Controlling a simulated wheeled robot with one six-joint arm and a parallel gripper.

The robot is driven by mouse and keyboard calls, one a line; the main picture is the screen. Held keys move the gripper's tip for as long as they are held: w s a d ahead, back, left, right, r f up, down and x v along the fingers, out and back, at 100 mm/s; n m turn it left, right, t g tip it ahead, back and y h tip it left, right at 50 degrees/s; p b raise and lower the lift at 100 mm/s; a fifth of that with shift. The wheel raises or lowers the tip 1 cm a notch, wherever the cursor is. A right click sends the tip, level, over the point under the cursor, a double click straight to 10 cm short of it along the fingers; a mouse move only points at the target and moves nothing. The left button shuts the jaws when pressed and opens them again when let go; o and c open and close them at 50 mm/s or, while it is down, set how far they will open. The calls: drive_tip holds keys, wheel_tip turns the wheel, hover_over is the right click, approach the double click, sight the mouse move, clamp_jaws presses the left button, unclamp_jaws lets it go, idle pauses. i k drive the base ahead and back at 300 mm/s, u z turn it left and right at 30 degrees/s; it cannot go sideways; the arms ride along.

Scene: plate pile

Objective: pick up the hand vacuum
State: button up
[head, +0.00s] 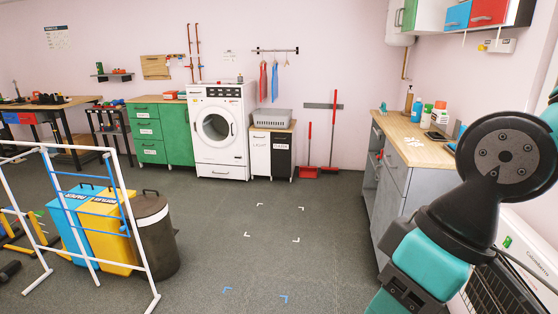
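I cannot make out a hand vacuum for certain in the head view. A small dark item (437,135) lies on the wooden counter (408,146) at the right, too small to identify. Dark tools (48,98) lie on the workbench at the far left, also too small to tell apart. Part of my arm fills the right side and hides the right part of the counter. My gripper is outside the picture, so its opening and anything in it are hidden.
A white washing machine (217,137) and green drawers (148,142) stand at the back. A white rack (110,166), yellow bin (103,232) and dark bin (155,230) stand at the left. The grey floor (255,265) in the middle is clear, with corner marks.

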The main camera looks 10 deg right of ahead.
sight(438, 128)
drive_tip(key=u, duration=0.15)
drive_tip(key=i, duration=2.1)
drive_tip(key=z, duration=0.9)
drive_tip(key=i, duration=1.9)
drive_tip(key=z, duration=0.9)
